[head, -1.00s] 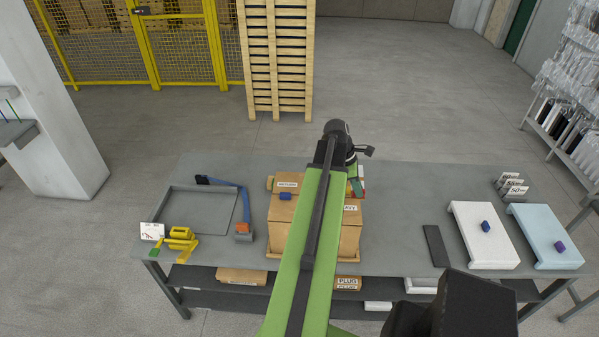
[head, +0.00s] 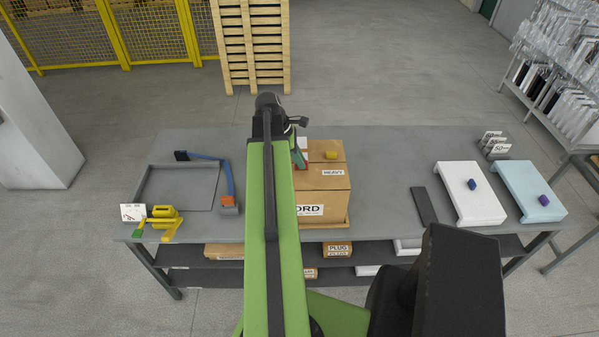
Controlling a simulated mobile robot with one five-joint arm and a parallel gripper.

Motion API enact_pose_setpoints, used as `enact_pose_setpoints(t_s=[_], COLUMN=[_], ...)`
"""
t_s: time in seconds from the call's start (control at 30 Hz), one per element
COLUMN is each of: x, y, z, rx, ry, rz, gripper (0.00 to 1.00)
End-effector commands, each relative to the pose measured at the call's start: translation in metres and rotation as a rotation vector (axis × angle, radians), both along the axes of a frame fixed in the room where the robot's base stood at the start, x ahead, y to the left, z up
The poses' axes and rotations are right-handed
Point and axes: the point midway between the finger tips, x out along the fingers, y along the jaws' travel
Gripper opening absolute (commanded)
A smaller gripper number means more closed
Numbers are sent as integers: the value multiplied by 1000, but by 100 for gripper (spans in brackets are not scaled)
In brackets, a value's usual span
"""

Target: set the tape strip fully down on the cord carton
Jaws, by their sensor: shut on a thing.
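The cord carton (head: 322,202) is a brown box on the workbench, with "HEAVY" and a partly hidden "CORD" label on it. My green arm crosses in front of its left part. My gripper (head: 299,155) is over the carton's top, left of a yellow block there, and mostly hidden behind my arm. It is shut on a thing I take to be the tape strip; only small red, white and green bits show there. Whether the strip touches the carton cannot be seen.
A yellow block (head: 331,155) sits on the carton top. Left on the bench (head: 380,150) are a grey tray (head: 180,165), a blue-handled tool (head: 222,182) and a yellow tool (head: 165,220). Right are a dark bar (head: 424,206), a white stand (head: 470,200) and a pale blue stand (head: 528,190).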

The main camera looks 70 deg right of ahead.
Motion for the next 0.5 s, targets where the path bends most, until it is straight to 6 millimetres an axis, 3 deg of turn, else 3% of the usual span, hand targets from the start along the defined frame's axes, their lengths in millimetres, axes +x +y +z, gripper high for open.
enact_pose_setpoints(t_s=[0.13,0.33,0.5], x=[0,0,0], y=[0,0,0], z=[-8,-43,-39], rx=[0,0,0], ry=[0,0,0], rz=[0,1,1], gripper=[0,0,0])
